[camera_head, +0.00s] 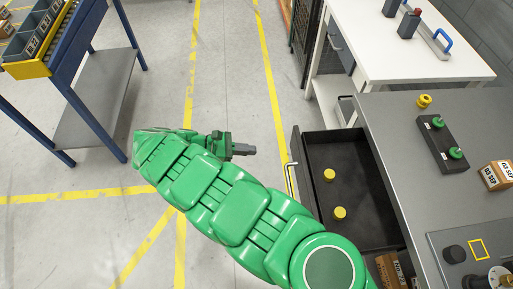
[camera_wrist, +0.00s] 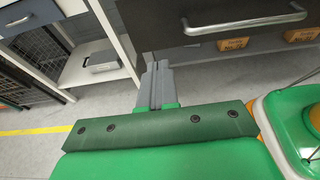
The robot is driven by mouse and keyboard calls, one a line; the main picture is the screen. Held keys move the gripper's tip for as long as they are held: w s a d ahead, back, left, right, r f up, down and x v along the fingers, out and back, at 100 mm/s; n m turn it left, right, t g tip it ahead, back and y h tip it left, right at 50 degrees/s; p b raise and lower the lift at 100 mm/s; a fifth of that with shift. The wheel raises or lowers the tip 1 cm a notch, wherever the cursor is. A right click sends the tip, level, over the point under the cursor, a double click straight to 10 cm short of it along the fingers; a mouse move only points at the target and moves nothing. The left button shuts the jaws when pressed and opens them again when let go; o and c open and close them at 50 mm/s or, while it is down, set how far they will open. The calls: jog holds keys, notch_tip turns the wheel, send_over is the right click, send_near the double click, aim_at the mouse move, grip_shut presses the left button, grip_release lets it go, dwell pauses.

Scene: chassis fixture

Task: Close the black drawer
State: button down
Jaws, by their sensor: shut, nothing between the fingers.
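The black drawer (camera_head: 350,220) stands open, pulled out to the left from under the grey workbench. Two yellow round pieces (camera_head: 329,174) lie inside it. Its light metal handle (camera_head: 291,180) is on the front at the left. In the wrist view the dark drawer front (camera_wrist: 210,20) and its bar handle (camera_wrist: 245,22) fill the upper right. My gripper (camera_head: 250,150) is left of the drawer front, apart from the handle, with its fingers pointing toward it. In the wrist view my gripper (camera_wrist: 157,72) is shut and empty, its tips close to the drawer's lower left corner in the picture.
The grey workbench (camera_head: 400,108) bears a black block with green knobs (camera_head: 442,138) and a small box (camera_head: 496,175). A white table (camera_head: 375,45) stands behind. A blue-framed cart (camera_head: 95,95) is at the left. The floor (camera_head: 228,75) between is clear.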

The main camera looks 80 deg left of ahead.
jog(key=x, duration=0.7)
jog(key=r+x, duration=0.1)
jog(key=x, duration=0.3)
jog(key=shift+w+f, duration=0.15)
jog(key=shift+w, duration=0.7)
jog(key=shift+w, duration=0.15)
send_near(350, 152)
jog(key=w, duration=0.3)
jog(key=w+r, duration=0.1)
jog(key=w, duration=0.5)
jog(key=shift+w+r, duration=0.25)
jog(key=shift+r, duration=0.1)
jog(key=shift+w, duration=0.55)
jog(key=shift+w+d+r, duration=0.1)
jog(key=shift+w, duration=0.05)
jog(key=shift+s, duration=0.6)
jog(key=v, duration=0.9)
jog(key=f+v, duration=0.1)
jog(key=v, duration=0.4)
jog(key=shift+s+a+f, duration=0.1)
jog(key=shift+a+f, duration=0.05)
jog(key=shift+a, duration=0.05)
